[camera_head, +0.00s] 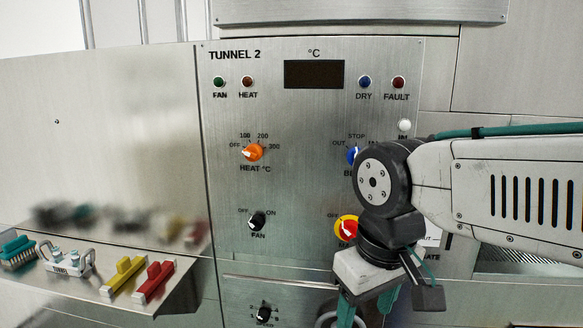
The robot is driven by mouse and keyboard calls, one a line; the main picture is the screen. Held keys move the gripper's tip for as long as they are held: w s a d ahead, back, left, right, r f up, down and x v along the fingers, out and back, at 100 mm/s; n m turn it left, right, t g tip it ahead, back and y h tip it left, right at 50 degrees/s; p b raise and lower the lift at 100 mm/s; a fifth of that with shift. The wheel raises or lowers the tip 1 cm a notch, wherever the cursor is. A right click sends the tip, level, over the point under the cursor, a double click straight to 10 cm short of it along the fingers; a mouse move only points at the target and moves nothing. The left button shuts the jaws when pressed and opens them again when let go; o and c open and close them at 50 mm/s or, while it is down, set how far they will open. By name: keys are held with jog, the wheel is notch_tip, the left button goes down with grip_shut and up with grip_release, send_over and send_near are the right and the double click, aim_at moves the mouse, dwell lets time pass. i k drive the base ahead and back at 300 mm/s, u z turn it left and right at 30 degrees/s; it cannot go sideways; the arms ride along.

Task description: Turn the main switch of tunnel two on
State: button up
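The main switch (346,229) is a red knob on a yellow round plate, low on the right of the TUNNEL 2 panel. My arm covers its right side and part of its labels; "OFF" shows at its upper left. The knob's exact angle is hard to read. My gripper (368,312) hangs below and right of the switch, pointing down, apart from it.
The panel (300,190) also carries an orange heat knob (254,152), a black fan knob (257,221), a speed knob (264,313) and a blue knob (352,155) partly behind my arm.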

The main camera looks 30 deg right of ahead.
aim_at(348, 228)
jog(key=z, duration=0.55)
jog(key=k, duration=1.15)
jog(key=u, duration=0.5)
jog(key=i, duration=0.35)
